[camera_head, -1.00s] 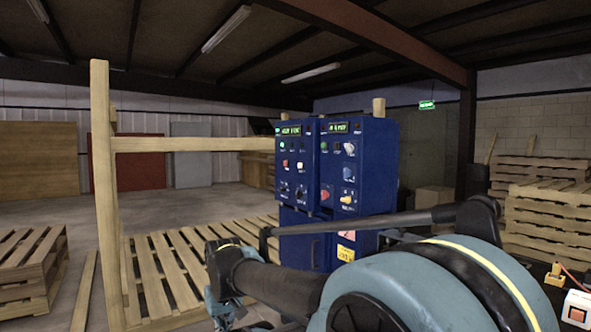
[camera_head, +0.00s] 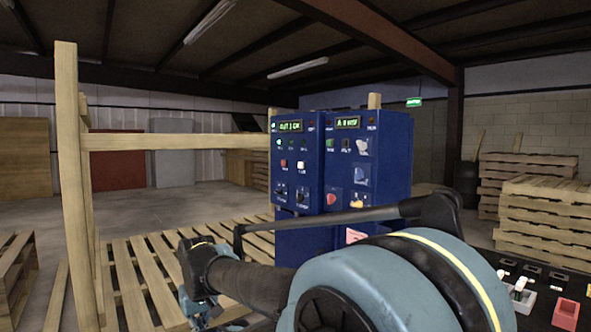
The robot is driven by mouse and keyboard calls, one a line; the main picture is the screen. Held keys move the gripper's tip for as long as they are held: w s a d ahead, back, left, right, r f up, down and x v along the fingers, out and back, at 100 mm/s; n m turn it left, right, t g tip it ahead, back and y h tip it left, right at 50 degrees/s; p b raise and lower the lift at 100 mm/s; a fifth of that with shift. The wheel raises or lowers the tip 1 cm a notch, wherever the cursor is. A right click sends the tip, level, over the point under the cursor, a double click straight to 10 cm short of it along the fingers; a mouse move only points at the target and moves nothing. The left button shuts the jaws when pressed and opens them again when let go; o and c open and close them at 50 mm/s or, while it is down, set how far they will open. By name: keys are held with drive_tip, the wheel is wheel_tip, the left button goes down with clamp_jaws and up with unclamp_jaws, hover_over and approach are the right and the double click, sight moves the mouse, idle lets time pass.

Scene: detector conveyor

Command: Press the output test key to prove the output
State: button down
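A blue control cabinet (camera_head: 350,215) stands beyond my arm, with two upright panels side by side. The left panel (camera_head: 297,165) has a lit green display, small lamps, a red button (camera_head: 284,163), a white button (camera_head: 300,166) and two dark knobs. The right panel (camera_head: 349,160) has a display, a grey knob (camera_head: 362,146), a large red button (camera_head: 331,199) and a yellow part (camera_head: 358,201). The labels are too small to read, so I cannot tell which control is the output test key. My arm crosses the foreground and hides the cabinet's lower part. My gripper's fingers are not seen.
A wooden post-and-rail frame (camera_head: 68,180) stands left of the cabinet, with slatted pallet wood (camera_head: 140,270) low behind my arm. Stacked pallets (camera_head: 545,220) stand at the right. A dark surface with small coloured parts (camera_head: 565,313) lies at lower right. Open floor lies behind left.

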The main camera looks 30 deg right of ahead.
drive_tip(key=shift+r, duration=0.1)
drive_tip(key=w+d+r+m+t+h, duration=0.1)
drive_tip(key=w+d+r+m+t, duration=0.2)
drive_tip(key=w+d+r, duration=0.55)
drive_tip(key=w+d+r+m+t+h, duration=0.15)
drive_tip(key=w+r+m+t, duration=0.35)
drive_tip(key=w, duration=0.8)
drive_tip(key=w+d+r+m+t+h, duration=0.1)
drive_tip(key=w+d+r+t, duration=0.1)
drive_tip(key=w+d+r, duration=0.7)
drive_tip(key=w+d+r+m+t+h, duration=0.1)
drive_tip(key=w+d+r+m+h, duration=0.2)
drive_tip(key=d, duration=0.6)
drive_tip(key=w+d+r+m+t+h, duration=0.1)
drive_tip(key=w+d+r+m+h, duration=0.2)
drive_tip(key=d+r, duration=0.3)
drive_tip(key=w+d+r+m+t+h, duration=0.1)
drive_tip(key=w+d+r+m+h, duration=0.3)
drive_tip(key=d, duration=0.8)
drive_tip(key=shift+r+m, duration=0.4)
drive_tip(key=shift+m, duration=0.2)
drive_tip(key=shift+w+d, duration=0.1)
